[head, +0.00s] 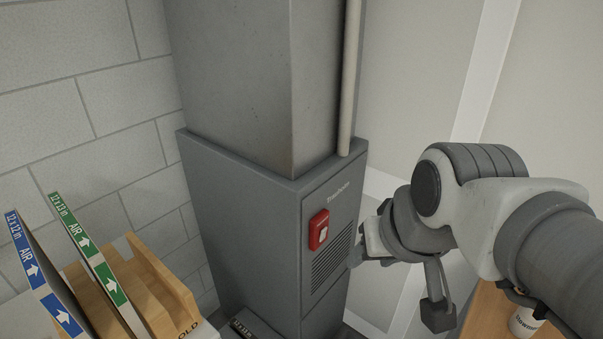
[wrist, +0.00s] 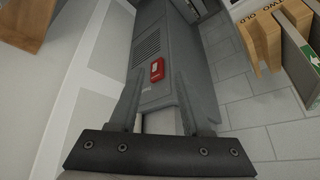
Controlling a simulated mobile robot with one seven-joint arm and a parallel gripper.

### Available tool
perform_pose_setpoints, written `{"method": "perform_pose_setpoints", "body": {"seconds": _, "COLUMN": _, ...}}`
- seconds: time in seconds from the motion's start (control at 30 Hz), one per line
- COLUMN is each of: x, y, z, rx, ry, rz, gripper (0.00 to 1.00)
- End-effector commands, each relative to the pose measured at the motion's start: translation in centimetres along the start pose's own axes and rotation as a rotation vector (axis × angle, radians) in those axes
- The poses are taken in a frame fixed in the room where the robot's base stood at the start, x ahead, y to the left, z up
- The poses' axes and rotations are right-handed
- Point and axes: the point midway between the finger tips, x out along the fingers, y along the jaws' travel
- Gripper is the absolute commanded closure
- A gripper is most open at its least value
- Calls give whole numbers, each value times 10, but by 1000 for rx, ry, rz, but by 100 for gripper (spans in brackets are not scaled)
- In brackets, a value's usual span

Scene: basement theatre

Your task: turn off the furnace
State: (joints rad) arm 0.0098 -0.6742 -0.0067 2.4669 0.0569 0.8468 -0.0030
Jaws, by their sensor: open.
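The furnace (head: 240,210) is a tall grey cabinet in the middle of the head view, with a vent grille (head: 330,263) on its front. A red switch plate (head: 318,229) with a white rocker is on that front, above and left of the grille. In the wrist view the red switch (wrist: 157,70) shows on the furnace (wrist: 190,70), beyond the fingertips and between them. My gripper (head: 358,246) is just right of the furnace front in the head view. In the wrist view my gripper (wrist: 155,85) is open and empty, apart from the switch. The rocker's position is too small to tell.
Air filters with a blue edge (head: 42,275) and a green edge (head: 92,255) stand in a wooden rack (head: 165,290) at the lower left. A pale pipe (head: 349,80) rises by the duct (head: 235,80). A cup (head: 524,321) stands on a wooden surface at the lower right.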

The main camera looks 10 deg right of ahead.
Motion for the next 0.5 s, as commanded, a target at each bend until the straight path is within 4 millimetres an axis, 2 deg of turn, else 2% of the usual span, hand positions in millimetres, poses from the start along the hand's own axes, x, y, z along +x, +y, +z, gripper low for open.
{"method": "perform_pose_setpoints", "body": {"seconds": 0.03, "x": 20, "y": -1, "z": -3, "rx": 25, "ry": 0, "rz": -15, "gripper": 63}}
{"method": "perform_pose_setpoints", "body": {"seconds": 0.23, "x": 76, "y": -3, "z": -33, "rx": 151, "ry": 28, "rz": -75, "gripper": 99}}
{"method": "perform_pose_setpoints", "body": {"seconds": 0.5, "x": 163, "y": 11, "z": -73, "rx": 345, "ry": 75, "rz": -117, "gripper": 100}}
